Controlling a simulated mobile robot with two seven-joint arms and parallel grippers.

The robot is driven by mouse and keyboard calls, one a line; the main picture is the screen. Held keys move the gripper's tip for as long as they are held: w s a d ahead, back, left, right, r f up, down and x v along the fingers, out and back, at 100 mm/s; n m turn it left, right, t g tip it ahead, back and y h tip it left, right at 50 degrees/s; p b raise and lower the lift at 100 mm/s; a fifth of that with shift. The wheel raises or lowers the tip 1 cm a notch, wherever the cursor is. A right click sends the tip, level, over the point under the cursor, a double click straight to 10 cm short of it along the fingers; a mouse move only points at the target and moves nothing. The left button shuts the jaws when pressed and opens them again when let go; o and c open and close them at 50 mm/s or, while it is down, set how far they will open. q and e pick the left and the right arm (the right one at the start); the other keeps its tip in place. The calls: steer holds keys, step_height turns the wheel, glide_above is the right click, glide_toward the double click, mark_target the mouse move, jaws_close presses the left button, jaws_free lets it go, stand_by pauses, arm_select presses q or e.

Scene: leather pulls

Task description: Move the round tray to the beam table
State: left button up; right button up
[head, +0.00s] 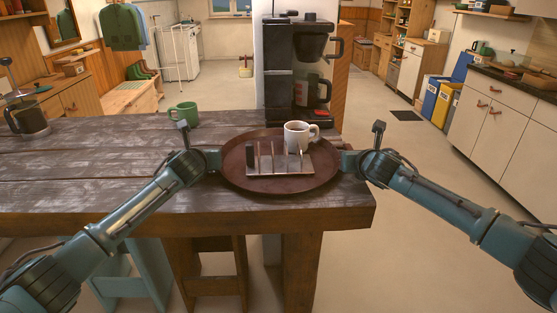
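The round tray (282,186) is brown and looks level, in the middle of the head view, over the right end of a dark plank table (90,165) with thick, beam-like edges. A white mug (296,136) with a dark drink stands upright on the tray. A low rack with upright dividers (280,163) sits in front of it. My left gripper (215,159) is at the tray's left rim and my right gripper (346,161) at its right rim. Both appear shut on the rim, though the fingertips are small. I cannot tell whether the tray touches the table.
A coffee machine (294,75) stands behind the tray. A green mug (184,112) is behind my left gripper, and a French press (27,115) is at the far left. Stools (130,280) are under the table. The floor (420,165) to the right is open.

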arm_select(q)
steer(key=shift+c, duration=0.4)
arm_select(e)
steer(key=shift+c, duration=0.4)
arm_select(q)
jaws_close()
arm_select(e)
jaws_close()
arm_select(q)
steer(key=shift+r, duration=0.25)
arm_select(e)
steer(key=shift+w+r, duration=0.1)
steer(key=shift+r, duration=0.15)
